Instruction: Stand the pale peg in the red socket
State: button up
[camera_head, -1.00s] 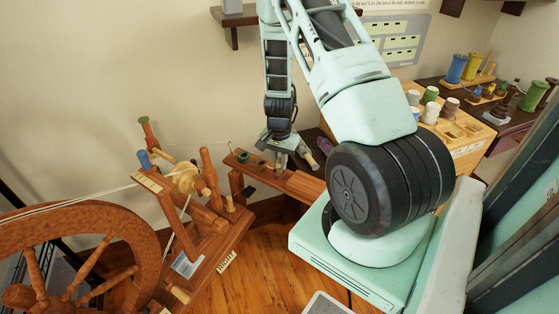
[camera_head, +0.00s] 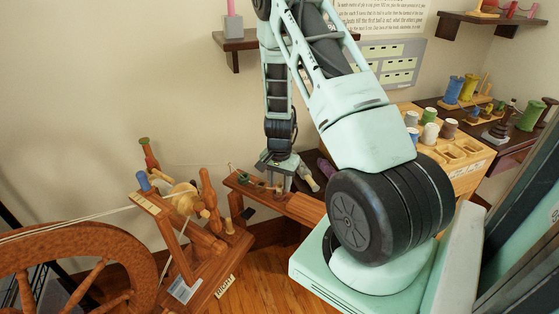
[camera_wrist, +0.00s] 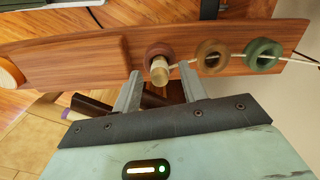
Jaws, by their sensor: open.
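In the wrist view the pale peg (camera_wrist: 159,74) has its lower end inside the red-brown ring of the red socket (camera_wrist: 160,48), on a wooden beam (camera_wrist: 80,58). The peg points towards the camera; how deep it sits is hidden. My gripper (camera_wrist: 160,80) is open, one finger on each side of the peg, with a visible gap on both sides. In the head view my gripper (camera_head: 283,175) is over the beam (camera_head: 302,207); the peg is too small there to make out clearly.
A brown ring (camera_wrist: 212,55) and a green ring (camera_wrist: 263,55) sit along the beam to the right, with a pale cord across them. A spinning wheel (camera_head: 125,220) stands left. A wooden rack with spools (camera_head: 465,150) stands right.

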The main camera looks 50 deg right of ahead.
aim_at(279, 183)
notch_tip(279, 183, up, 16)
jog(key=p, duration=0.2)
dwell(0.6)
jog(key=a+r+n+y+p, duration=0.1)
jog(key=a+r+n, duration=0.3)
jog(key=a, duration=0.5)
jog(key=s+a+r+n+p, duration=0.1)
jog(key=a+r+n+p, duration=0.2)
jog(key=a, duration=0.7)
jog(key=a+r+n+y, duration=0.1)
jog(key=a+r+n, duration=0.35)
jog(key=a, duration=0.45)
jog(key=s+a+r+n+p, duration=0.1)
jog(key=s+a+r+n, duration=0.2)
jog(key=s+a+n, duration=0.3)
jog(key=s+a+r+n+h+p, duration=0.1)
jog(key=s+a+n, duration=0.4)
jog(key=s, duration=0.5)
jog(key=shift+a+r+n, duration=0.35)
jog(key=shift+a+r, duration=0.5)
jog(key=shift+r, duration=0.05)
